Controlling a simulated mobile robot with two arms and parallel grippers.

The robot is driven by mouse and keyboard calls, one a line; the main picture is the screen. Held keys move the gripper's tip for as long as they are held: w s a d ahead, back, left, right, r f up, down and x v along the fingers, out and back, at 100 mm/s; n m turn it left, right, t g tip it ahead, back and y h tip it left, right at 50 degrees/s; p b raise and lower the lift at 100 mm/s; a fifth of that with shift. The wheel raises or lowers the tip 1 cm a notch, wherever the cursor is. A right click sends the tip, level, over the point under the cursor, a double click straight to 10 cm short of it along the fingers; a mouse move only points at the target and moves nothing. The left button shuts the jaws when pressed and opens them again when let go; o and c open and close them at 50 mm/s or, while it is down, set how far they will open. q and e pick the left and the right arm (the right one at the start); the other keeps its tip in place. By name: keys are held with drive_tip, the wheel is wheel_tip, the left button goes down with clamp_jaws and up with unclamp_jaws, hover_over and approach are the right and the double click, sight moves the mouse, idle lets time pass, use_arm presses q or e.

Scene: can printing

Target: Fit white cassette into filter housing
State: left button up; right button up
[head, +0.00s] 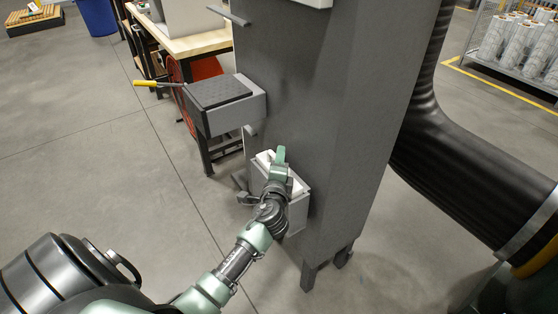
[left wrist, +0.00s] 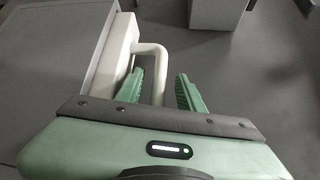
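The white cassette (head: 265,157) is at the top of the grey filter housing (head: 296,213), low on the side of the grey cabinet. My left arm covers much of both, so I cannot tell how deep the cassette sits. In the left wrist view the cassette (left wrist: 118,42) is a long white block with a bent white handle (left wrist: 158,62). My left gripper (head: 279,157) is over the housing. In the left wrist view its green fingers (left wrist: 162,86) are apart, one on each side of the handle, with gaps visible. My right gripper is not in view.
The tall grey cabinet (head: 320,100) stands in the middle. A box with a dark top (head: 222,92) and a yellow-handled lever (head: 150,83) juts out above left of the housing. A thick black duct (head: 460,180) is at the right.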

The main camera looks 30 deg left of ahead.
use_arm(q)
drive_tip(key=shift+f, duration=0.1)
drive_tip(key=shift+s, duration=0.1)
drive_tip(key=shift+s+d, duration=0.25)
drive_tip(key=shift+s, duration=0.05)
drive_tip(key=v, duration=0.7)
drive_tip(key=shift+a, duration=0.1)
